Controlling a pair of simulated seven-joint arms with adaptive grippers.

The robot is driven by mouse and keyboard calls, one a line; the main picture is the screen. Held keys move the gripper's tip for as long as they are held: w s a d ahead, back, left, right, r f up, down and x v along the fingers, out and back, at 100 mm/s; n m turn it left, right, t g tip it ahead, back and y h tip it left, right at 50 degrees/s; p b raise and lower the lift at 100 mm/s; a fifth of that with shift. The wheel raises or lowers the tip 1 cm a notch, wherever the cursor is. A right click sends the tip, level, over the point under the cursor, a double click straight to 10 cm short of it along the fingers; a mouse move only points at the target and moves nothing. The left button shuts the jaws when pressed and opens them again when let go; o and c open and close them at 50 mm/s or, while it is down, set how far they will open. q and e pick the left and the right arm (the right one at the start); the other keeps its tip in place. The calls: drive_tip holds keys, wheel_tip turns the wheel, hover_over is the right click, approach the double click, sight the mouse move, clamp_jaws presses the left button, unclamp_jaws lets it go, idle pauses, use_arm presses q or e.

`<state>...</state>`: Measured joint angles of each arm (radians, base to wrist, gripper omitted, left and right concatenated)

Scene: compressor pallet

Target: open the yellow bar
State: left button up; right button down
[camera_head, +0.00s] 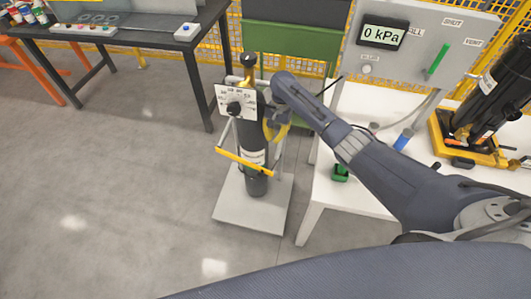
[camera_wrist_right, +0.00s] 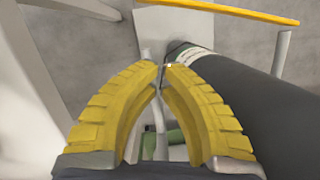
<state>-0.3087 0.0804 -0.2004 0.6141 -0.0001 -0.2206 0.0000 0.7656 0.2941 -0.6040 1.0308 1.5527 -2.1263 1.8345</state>
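The yellow bar (camera_head: 241,159) runs across the front of a pale tubular frame around a dark gas cylinder (camera_head: 256,182). The frame stands on a light base plate (camera_head: 240,214). My right gripper (camera_head: 276,130) is at the right side of the cylinder, above and behind the bar's right end. In the right wrist view, the bar (camera_wrist_right: 230,11) crosses the top, apart from the fingers. The gripper's yellow fingertips (camera_wrist_right: 160,69) nearly meet beside the cylinder (camera_wrist_right: 245,95). A thin grey rod shows between or behind them; I cannot tell whether it is pinched. My left gripper is out of view.
A white table (camera_head: 325,198) stands right of the cylinder, with a panel (camera_head: 420,50) whose display reads 0 kPa. A black cylinder on a yellow stand (camera_head: 470,151) is at the far right. A dark table (camera_head: 125,32) stands at the back left. The floor left of the cylinder is clear.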

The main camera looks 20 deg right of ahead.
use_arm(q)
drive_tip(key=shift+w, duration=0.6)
use_arm(e)
drive_tip(key=s+a+f, duration=0.4)
drive_tip(key=f, duration=0.5)
drive_tip(key=shift+s+a+f, duration=0.15)
drive_tip(key=shift+s+f, duration=0.05)
drive_tip(key=shift+s, duration=0.1)
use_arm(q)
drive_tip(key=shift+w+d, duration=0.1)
use_arm(e)
drive_tip(key=shift+a, duration=0.15)
